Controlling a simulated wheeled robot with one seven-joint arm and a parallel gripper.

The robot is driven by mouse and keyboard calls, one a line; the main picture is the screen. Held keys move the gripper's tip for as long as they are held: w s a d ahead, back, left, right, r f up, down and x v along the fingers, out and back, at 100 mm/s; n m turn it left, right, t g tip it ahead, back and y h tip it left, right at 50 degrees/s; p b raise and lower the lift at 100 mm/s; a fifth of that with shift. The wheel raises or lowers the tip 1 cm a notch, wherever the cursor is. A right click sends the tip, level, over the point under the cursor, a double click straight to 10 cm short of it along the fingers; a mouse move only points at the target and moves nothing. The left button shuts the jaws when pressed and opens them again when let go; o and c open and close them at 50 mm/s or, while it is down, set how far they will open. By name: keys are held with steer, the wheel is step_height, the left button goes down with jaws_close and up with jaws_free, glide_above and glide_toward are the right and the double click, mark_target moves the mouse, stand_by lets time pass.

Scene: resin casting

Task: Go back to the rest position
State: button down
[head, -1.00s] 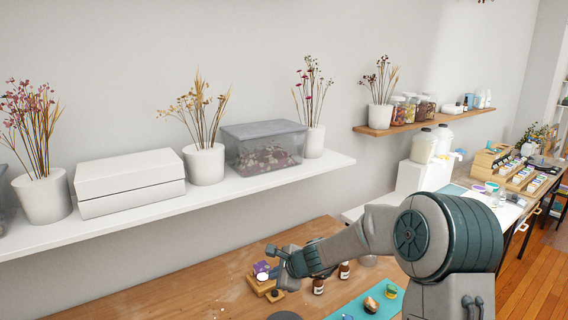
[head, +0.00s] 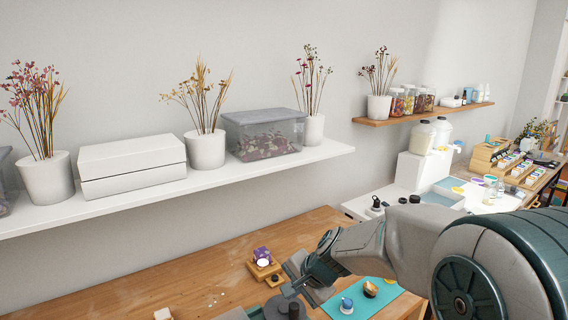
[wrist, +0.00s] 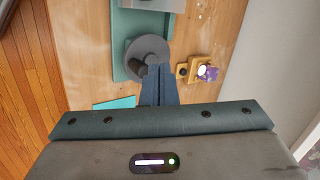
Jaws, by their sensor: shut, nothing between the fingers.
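My gripper (head: 296,282) hangs over the wooden table in the head view, low at centre, in front of the purple block. In the wrist view its dark fingers (wrist: 158,84) are together with nothing between them. They overlap the near edge of a grey round disc (wrist: 147,54) in that view. My arm comes in from the right and hides part of the table.
A purple block (head: 262,254) sits on a small wooden stand. A teal mat (head: 385,304) carries a blue cup (head: 346,305) and a small bowl (head: 370,289). A white shelf (head: 240,177) with pots and boxes runs above the table.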

steer(key=s+d+f+n+h+b, duration=0.1)
steer(key=s+d+n, duration=0.3)
steer(key=s, duration=0.6)
steer(key=s+d+f+n+g+h+b, duration=0.1)
steer(key=s+d+f+n+h+b, duration=0.1)
steer(key=s+d, duration=0.6)
steer(key=shift+s+d+n+g+h+b, duration=0.3)
steer(key=shift+s+n+h+b, duration=0.55)
steer(key=shift+n+b, duration=0.2)
steer(key=shift+r, duration=0.1)
